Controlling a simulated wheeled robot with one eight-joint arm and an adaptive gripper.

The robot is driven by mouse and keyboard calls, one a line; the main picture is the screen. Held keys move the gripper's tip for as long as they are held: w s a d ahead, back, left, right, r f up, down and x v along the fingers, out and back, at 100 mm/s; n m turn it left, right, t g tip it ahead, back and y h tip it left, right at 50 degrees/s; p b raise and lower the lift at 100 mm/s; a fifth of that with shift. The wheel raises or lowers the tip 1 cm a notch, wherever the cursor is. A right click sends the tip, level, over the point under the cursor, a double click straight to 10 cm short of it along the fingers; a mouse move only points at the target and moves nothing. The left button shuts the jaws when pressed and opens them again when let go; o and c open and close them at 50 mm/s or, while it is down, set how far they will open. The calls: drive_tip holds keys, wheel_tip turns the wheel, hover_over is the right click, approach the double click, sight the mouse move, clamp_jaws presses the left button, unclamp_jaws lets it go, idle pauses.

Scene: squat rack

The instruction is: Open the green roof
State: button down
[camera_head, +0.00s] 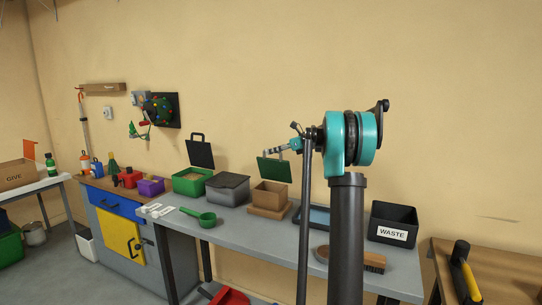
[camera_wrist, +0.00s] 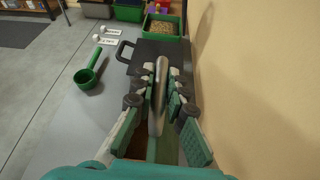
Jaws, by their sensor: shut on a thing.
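The green roof (camera_head: 274,169) stands steeply raised over the wooden box (camera_head: 270,196) on the grey bench. In the wrist view the green roof (camera_wrist: 166,150) is a narrow strip below my fingers, with some brown of the box (camera_wrist: 136,143) beside it. My gripper (camera_head: 268,150) is at the roof's upper edge. In the wrist view my gripper (camera_wrist: 158,95) is shut around a slim grey metal piece, which looks like the roof's handle. The joint between handle and roof is hidden by the fingers.
A green scoop (camera_head: 205,217) lies in front. A waste bin (camera_head: 393,225) and a brush (camera_head: 374,262) are at right. The wall is close behind.

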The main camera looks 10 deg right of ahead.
drive_tip(key=shift+w+d, duration=0.2)
drive_tip(key=shift+w, duration=0.05)
drive_tip(key=c, duration=1.5)
unclamp_jaws()
drive_tip(key=shift+c, duration=0.2)
drive_tip(key=shift+d+r, duration=0.1)
drive_tip(key=v, duration=1.1)
drive_tip(key=shift+s+d, duration=0.25)
drive_tip(key=shift+d, duration=0.05)
drive_tip(key=shift+r, duration=0.1)
